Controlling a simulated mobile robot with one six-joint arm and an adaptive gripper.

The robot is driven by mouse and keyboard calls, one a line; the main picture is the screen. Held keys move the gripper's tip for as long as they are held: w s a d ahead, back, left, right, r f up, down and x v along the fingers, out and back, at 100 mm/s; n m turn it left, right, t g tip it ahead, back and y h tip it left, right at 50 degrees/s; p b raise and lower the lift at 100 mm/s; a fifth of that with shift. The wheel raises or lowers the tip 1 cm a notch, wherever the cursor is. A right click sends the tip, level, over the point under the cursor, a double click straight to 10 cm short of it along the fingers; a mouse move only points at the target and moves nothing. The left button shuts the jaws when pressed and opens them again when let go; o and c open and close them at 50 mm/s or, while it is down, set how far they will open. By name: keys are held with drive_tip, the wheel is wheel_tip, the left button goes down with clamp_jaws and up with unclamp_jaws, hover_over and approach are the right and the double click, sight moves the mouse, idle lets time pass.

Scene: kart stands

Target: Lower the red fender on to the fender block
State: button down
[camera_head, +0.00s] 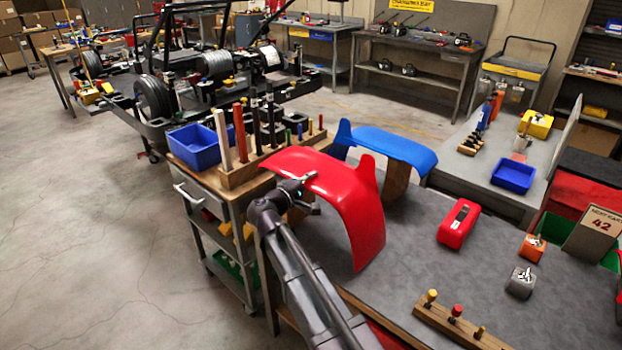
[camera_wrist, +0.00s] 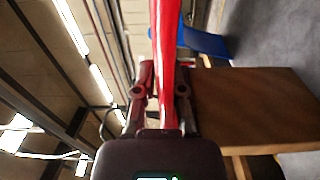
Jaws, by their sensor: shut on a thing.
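That turned view shows a brown wooden block (camera_wrist: 250,105) close beside the fingers, on the bench side. In the head view the fender hides this spot, so I cannot tell whether fender and block touch.
A blue fender (camera_head: 390,145) sits on a wooden block (camera_head: 396,183) just behind. A red box (camera_head: 459,224), small orange (camera_head: 532,247) and grey (camera_head: 521,283) blocks and a pegged wooden strip (camera_head: 460,328) stand to the right. A tool cart with a blue bin (camera_head: 195,150) stands left.

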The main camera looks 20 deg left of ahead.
drive_tip(key=shift+f+b, duration=0.7)
drive_tip(key=shift+f, duration=0.15)
drive_tip(key=shift+f, duration=0.1)
drive_tip(key=c, duration=0.6)
unclamp_jaws()
drive_tip(key=shift+c, duration=0.2)
drive_tip(key=shift+f, duration=0.15)
drive_tip(key=shift+v, duration=3)
idle(0.5)
drive_tip(key=r+v, duration=0.1)
drive_tip(key=v, duration=0.6)
drive_tip(key=shift+p, duration=0.3)
idle(0.7)
